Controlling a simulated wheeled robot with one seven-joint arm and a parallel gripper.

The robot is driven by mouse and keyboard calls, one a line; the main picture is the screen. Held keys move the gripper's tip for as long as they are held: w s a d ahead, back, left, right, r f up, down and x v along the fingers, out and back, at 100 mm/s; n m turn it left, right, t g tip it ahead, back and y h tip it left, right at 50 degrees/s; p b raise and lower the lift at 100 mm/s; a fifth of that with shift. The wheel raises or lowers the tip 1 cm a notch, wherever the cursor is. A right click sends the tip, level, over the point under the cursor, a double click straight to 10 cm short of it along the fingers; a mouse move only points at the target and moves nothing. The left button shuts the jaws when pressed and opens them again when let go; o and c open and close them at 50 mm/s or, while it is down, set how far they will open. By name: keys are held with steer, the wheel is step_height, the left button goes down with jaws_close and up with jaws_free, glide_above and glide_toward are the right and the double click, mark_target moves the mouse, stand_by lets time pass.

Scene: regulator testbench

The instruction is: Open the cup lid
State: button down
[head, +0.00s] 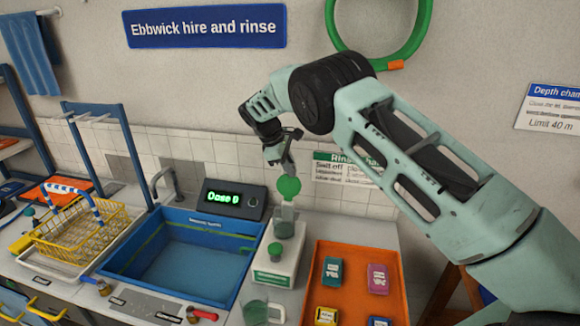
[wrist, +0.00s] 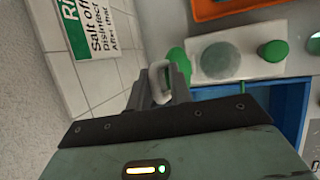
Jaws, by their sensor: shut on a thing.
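The cup (head: 284,228) is clear with dark contents and stands on a white unit by the wall. Its round green lid (head: 289,187) is tilted up, nearly on edge, above the cup's wall side. In the wrist view the cup's round grey-green mouth (wrist: 221,60) is uncovered, and the lid (wrist: 178,62) stands beside it. My gripper (head: 283,165) is just above the lid. In the wrist view its fingers (wrist: 163,88) are shut on a pale tab (wrist: 158,82) at the lid's edge. The tab's join to the lid is partly hidden.
The white unit (head: 270,268) has a green button (head: 275,249) in front of the cup. A blue sink (head: 195,255) lies left, with a display box (head: 235,199) behind it. An orange tray (head: 353,276) with several small boxes is right. A glass mug (head: 256,312) stands in front.

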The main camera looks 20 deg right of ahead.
steer(key=c, duration=1.5)
jaws_free()
steer(key=shift+w+d+f, duration=0.1)
steer(key=shift+d+f, duration=0.05)
steer(key=shift+f, duration=0.05)
steer(key=shift+r, duration=0.1)
steer(key=b+v, duration=0.2)
steer(key=v, duration=1.5)
steer(key=shift+a, duration=0.2)
steer(key=shift+r, duration=0.1)
